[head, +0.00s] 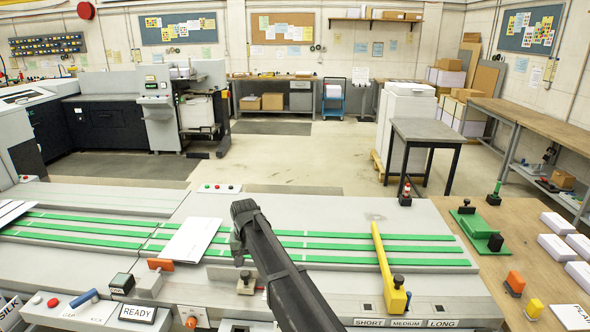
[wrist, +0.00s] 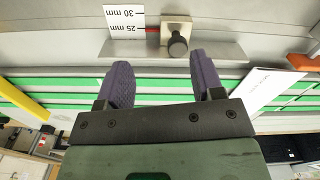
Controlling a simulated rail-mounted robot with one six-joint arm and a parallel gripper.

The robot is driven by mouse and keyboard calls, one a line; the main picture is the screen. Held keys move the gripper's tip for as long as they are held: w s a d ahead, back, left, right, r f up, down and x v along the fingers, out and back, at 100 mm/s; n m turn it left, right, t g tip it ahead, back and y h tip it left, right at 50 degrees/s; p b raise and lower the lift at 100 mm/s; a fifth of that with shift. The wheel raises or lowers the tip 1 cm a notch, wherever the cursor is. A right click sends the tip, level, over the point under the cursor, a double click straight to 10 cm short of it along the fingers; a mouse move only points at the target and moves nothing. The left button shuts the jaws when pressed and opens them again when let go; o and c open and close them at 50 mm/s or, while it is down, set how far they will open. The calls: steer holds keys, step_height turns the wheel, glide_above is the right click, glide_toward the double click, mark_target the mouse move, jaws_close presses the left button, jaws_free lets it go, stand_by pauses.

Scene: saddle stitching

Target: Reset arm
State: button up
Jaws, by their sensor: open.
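My arm (head: 275,265) reaches up from the bottom edge in the head view. My gripper (wrist: 162,68) shows in the wrist view as two purple fingers spread apart, with nothing between them. In the head view the gripper end is mostly hidden by the arm, above the green-striped feed bed (head: 330,237). Beyond the fingertips in the wrist view is a metal stop with a dark knob (wrist: 178,46), apart from the fingers. The same knobbed stop (head: 246,283) stands left of my arm in the head view. A scale (wrist: 125,22) reading 25 mm and 30 mm lies beside it, with a red pointer.
A yellow lever (head: 382,262) stands right of my arm. A white folded sheet (head: 191,240) lies across the green strips to the left. An orange-handled block (head: 158,265) and a READY panel (head: 137,314) are at front left. White stacks (head: 560,247) sit on the right table.

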steer(key=s+d+f+b, duration=0.1)
steer(key=s+d, duration=0.7)
steer(key=d, duration=0.4)
steer(key=s+d+f+m+b, duration=0.1)
steer(key=s+d+f+b, duration=0.1)
steer(key=s+d, duration=0.7)
steer(key=s+d+f+m+b, duration=0.1)
steer(key=s+d, duration=0.7)
steer(key=d, duration=0.7)
steer(key=shift+s+d+f, duration=0.15)
steer(key=shift+s, duration=0.25)
